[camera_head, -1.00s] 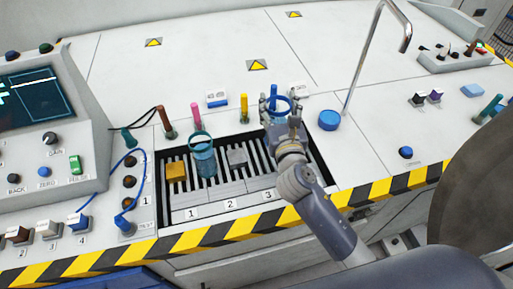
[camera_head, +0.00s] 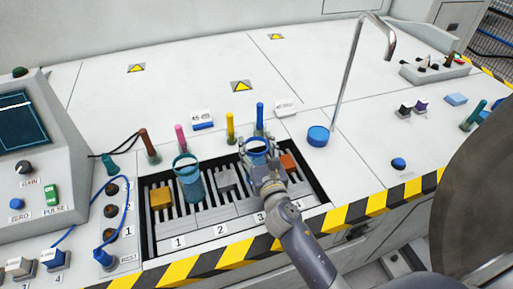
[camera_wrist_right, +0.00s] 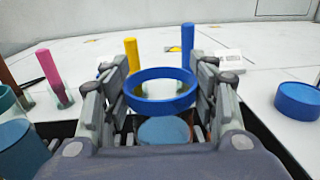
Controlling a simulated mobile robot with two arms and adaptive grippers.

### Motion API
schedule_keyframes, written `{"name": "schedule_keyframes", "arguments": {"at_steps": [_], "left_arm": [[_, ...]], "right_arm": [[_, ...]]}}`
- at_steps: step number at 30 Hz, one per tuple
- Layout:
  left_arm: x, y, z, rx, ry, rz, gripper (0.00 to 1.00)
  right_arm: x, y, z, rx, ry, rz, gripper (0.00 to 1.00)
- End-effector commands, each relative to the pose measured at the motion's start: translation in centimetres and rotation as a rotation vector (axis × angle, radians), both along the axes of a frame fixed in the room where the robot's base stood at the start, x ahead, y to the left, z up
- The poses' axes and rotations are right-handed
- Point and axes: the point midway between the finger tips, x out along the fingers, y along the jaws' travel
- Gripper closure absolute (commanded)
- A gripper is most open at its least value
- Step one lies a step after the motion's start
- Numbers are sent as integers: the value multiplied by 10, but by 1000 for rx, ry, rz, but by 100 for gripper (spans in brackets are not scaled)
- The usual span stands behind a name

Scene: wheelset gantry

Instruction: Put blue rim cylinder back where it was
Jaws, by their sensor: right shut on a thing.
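The blue rim cylinder (camera_head: 258,147) is in my right gripper (camera_head: 262,168), over the back part of the slotted tray (camera_head: 222,212) near slot 3. In the right wrist view its blue rim (camera_wrist_right: 160,86) stands upright between the two fingers, with the cylinder's blue-grey body (camera_wrist_right: 164,130) below it. The fingers are shut on its sides. Whether its bottom touches the tray is hidden by the gripper. A teal-rim cylinder (camera_head: 189,181) stands in the tray to the left. My left gripper is not in view.
A yellow block (camera_head: 161,198), a grey block (camera_head: 226,182) and an orange block (camera_head: 287,163) sit in the tray. Coloured pegs stand behind it, including a blue peg (camera_head: 260,117) just behind the cylinder. A blue round cap (camera_head: 318,136) and a metal pipe (camera_head: 357,65) are to the right.

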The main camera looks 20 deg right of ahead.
Motion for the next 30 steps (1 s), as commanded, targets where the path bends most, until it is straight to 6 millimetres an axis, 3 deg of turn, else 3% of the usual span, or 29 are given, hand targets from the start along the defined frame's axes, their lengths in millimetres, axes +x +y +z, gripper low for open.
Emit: {"name": "schedule_keyframes", "arguments": {"at_steps": [7, 8, 10, 23, 30], "left_arm": [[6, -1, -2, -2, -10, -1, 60], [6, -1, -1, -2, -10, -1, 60], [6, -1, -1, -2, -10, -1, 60], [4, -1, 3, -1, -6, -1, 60], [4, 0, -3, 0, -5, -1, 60]], "right_arm": [[0, 0, -2, 0, -3, 0, 100], [0, 0, -2, 0, 0, 0, 42], [0, 0, -2, 0, 0, 0, 26], [0, 0, 3, 0, -1, 0, 26], [-38, 1, -1, -2, 3, -1, 26]]}}
